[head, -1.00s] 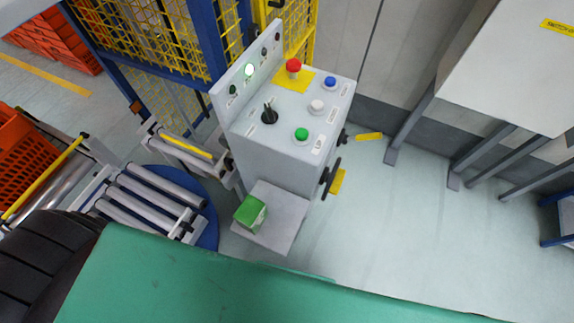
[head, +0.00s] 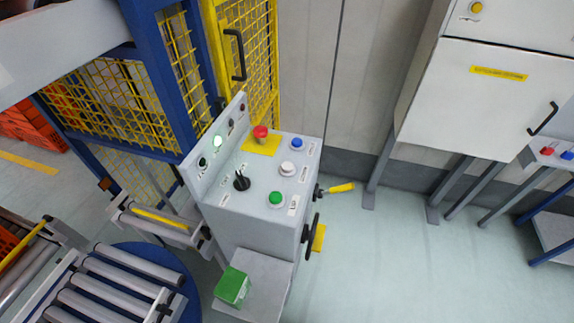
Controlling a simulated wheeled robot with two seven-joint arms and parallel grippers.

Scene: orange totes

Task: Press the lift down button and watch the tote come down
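A grey control box (head: 258,205) stands in the middle of the head view. Its top carries a green button (head: 276,198), a white button (head: 287,169), a blue button (head: 297,144), a red mushroom button (head: 261,132) on a yellow plate and a black selector switch (head: 241,181). The labels are too small to read, so I cannot tell which button is lift down. A lamp (head: 217,142) on the back panel glows green-white. Orange totes (head: 22,124) are stacked at the far left, and part of another shows at the left edge. Neither gripper is in view.
A roller conveyor (head: 110,285) on a blue round base is at lower left. A blue and yellow mesh cage (head: 125,105) stands behind it. A green box (head: 232,286) sits on a low shelf of the control box. A white cabinet (head: 480,100) is at right; floor between is clear.

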